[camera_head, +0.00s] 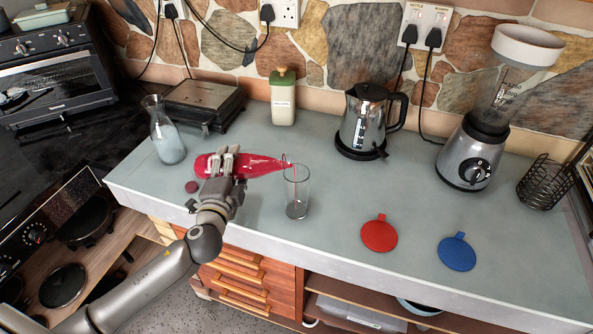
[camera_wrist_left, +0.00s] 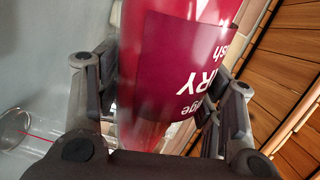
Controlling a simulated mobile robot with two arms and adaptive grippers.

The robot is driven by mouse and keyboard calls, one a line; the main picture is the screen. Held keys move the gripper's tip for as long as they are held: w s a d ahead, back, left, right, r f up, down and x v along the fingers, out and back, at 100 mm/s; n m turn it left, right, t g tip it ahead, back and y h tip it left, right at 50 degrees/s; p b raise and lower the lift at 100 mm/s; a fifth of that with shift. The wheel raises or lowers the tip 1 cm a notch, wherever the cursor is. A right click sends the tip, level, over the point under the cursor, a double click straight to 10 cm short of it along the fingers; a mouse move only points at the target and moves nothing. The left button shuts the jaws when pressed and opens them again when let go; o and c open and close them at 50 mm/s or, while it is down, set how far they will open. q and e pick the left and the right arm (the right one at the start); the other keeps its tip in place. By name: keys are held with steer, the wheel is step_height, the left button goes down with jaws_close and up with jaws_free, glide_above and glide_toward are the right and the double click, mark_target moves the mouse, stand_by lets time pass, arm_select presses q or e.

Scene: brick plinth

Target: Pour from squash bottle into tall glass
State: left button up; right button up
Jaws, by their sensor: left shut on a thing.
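The squash bottle (camera_head: 262,165), with red contents, lies nearly level in my left gripper (camera_head: 230,152). The left wrist view shows the bottle's dark label (camera_wrist_left: 195,65) between the fingers. The bottle's mouth points right, at the rim of the tall glass (camera_head: 297,194). The glass stands upright on the counter and looks mostly clear. A thin red line at the mouth and inside the glass (camera_wrist_left: 22,128) looks like a falling stream. Any level in the glass is too small to tell. My right gripper is not in view.
A carafe (camera_head: 165,135), green-capped bottle (camera_head: 282,100), kettle (camera_head: 362,125) and blender (camera_head: 470,155) stand behind or aside. Red (camera_head: 379,236) and blue (camera_head: 457,254) coasters lie right of the glass.

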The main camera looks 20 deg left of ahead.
arm_select(q)
steer(key=shift+r+m+p, duration=0.5)
steer(key=shift+r+p, duration=0.2)
steer(key=shift+p, duration=0.05)
stand_by(1.2)
steer(key=f+n+b, duration=0.1)
steer(key=f+b, duration=0.1)
steer(key=f+n+b, duration=0.1)
steer(key=f+b, duration=0.1)
steer(key=b, duration=0.1)
steer(key=shift+a, duration=0.2)
steer(key=shift+n+b, duration=0.35)
steer(key=shift+n, duration=0.15)
steer(key=shift+r, duration=0.25)
steer(key=shift+d+f+n, duration=0.25)
steer(key=shift+d+n, duration=0.05)
steer(key=shift+n, duration=0.3)
steer(key=shift+w+d+f+n+t+h+b, duration=0.3)
steer(key=shift+d+n+b, duration=0.5)
steer(key=shift+n, duration=1.2)
steer(key=shift+w+d+f+n+g+y+b, duration=0.1)
steer(key=shift+d+f+n+b, duration=0.55)
steer(key=shift+n, duration=1.35)
steer(key=shift+w+d+f+n+t+h+b, duration=0.2)
steer(key=shift+d+n+b, duration=0.75)
steer(key=shift+n, duration=1.05)
